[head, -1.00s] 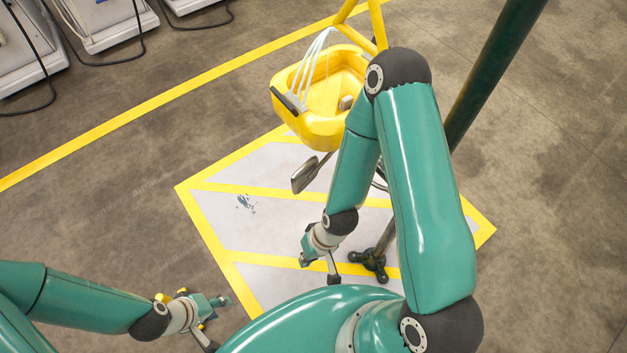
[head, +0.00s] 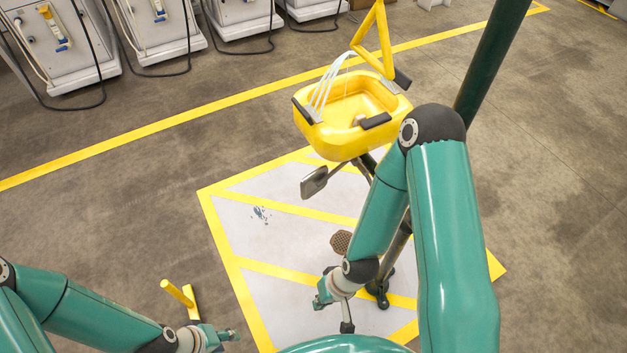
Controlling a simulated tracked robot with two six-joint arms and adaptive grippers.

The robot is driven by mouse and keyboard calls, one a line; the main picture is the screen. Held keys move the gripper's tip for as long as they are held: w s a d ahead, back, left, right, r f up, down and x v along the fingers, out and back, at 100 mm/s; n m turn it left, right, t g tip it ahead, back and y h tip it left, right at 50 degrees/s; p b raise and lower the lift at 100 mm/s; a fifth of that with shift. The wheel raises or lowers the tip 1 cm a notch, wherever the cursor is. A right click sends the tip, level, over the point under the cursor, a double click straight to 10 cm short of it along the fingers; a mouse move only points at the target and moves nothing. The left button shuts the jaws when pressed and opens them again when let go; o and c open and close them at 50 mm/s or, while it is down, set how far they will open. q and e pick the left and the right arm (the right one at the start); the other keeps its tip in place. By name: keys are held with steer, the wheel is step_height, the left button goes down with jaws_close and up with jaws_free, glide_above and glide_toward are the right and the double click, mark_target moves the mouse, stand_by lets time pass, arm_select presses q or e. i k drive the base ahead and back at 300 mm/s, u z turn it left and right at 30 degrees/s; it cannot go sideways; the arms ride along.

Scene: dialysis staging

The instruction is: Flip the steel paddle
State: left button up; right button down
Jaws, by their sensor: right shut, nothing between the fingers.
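The steel paddle (head: 314,182) is a flat grey plate sticking out to the lower left from under the yellow basin (head: 345,140) of a stand. My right gripper (head: 319,303) is shut and empty. It appears well below the paddle in the picture, over the white and yellow floor marking, with no contact visible. My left gripper (head: 228,336) is at the bottom edge, left of the marking and far from the paddle. It is too small to tell whether its fingers are apart. My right arm hides part of the stand's pole and base.
A dark green post (head: 492,60) rises at the upper right. A brown perforated foot plate (head: 341,242) sits low by the stand. A yellow object (head: 178,292) is near my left gripper. White machines (head: 155,30) with hoses line the back. Floor at left is clear.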

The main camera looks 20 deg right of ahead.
mark_target(311, 184)
steer(key=u, duration=0.1)
steer(key=i, duration=0.95)
steer(key=z, duration=0.05)
